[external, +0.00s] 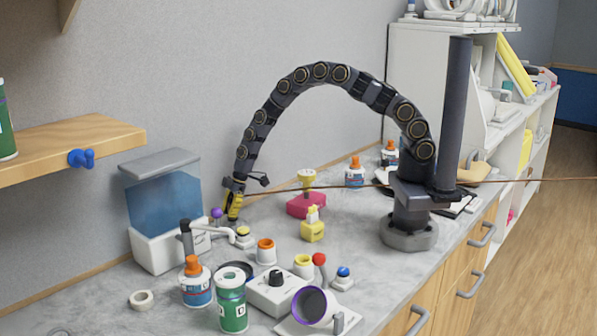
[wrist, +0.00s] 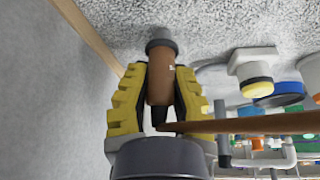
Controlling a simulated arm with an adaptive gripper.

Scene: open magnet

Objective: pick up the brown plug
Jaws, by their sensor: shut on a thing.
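The brown plug (wrist: 159,87) is a brown cylinder with a grey end and a black lower end, seen in the wrist view. My gripper (wrist: 161,76) has yellow fingers shut on the plug, one on each side. The grey end points at the speckled grey counter; whether it touches cannot be told. In the external view my gripper (external: 234,208) points down low over the counter near the back wall, and the plug is hidden there. A thin brown line (external: 330,186) runs from near my gripper to the right.
A blue-windowed container (external: 165,215) stands left of my gripper. White pipe pieces (external: 222,232) and a purple-topped item (external: 216,214) are close by. A pink block (external: 303,206) and a yellow block (external: 312,231) lie to the right. Bottles and jars crowd the front.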

